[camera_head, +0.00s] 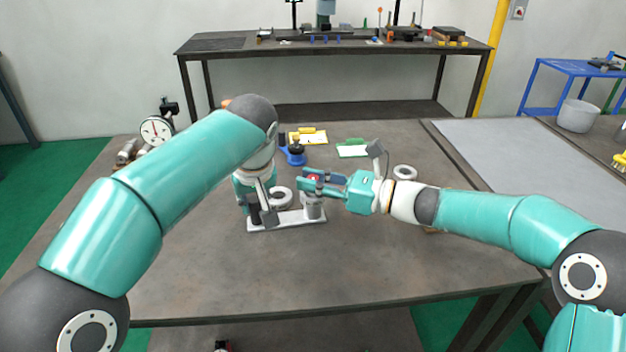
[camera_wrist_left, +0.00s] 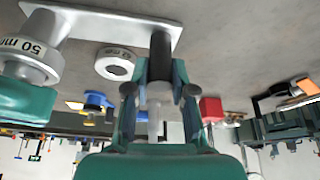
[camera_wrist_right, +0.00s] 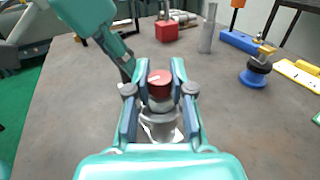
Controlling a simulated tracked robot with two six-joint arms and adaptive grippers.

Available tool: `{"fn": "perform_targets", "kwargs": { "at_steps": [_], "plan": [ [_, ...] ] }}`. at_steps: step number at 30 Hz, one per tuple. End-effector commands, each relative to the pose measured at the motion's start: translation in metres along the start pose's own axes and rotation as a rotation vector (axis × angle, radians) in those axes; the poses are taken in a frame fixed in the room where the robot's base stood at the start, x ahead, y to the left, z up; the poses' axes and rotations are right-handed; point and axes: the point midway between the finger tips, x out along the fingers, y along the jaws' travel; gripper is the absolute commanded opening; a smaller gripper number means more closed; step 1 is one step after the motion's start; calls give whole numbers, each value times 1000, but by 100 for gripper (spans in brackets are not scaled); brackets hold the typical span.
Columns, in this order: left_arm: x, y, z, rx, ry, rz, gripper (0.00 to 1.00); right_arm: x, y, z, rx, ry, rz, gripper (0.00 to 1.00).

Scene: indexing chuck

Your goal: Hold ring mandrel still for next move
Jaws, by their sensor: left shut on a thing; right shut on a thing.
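A light metal base plate (camera_head: 290,219) lies on the table with a dark upright post (camera_wrist_left: 160,52) at one end. At its other end stands a grey mandrel body (camera_head: 313,208) with a red cap (camera_wrist_right: 159,84) and a ring marked 50 mm (camera_wrist_left: 32,58) around it. My left gripper (camera_wrist_left: 160,92) is shut around the upper part of the post, whose top shows as a grey cylinder. My right gripper (camera_wrist_right: 159,80) is shut on the mandrel's red-capped top from the side. The left arm partly hides the post in the head view.
A blue-based tool (camera_head: 294,155), a yellow tray (camera_head: 308,137) and a dial gauge (camera_head: 157,130) stand behind.

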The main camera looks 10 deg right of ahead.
Motion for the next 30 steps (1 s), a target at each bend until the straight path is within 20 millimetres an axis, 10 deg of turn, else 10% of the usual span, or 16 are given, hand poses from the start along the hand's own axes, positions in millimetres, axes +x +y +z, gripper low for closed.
{"fn": "perform_targets", "kwargs": {
  "at_steps": [28, 29, 30],
  "plan": [
    [0, 0, 0, 2, -2, -2, 0, -1, -1, 1, -1, -1, -282, 0],
    [0, 0, 0, 2, -2, -2, 0, -1, -1, 1, -1, -1, -282, 27],
    [0, 0, 0, 2, -2, -2, 0, -1, -1, 1, -1, -1, -282, 33]
  ]
}}
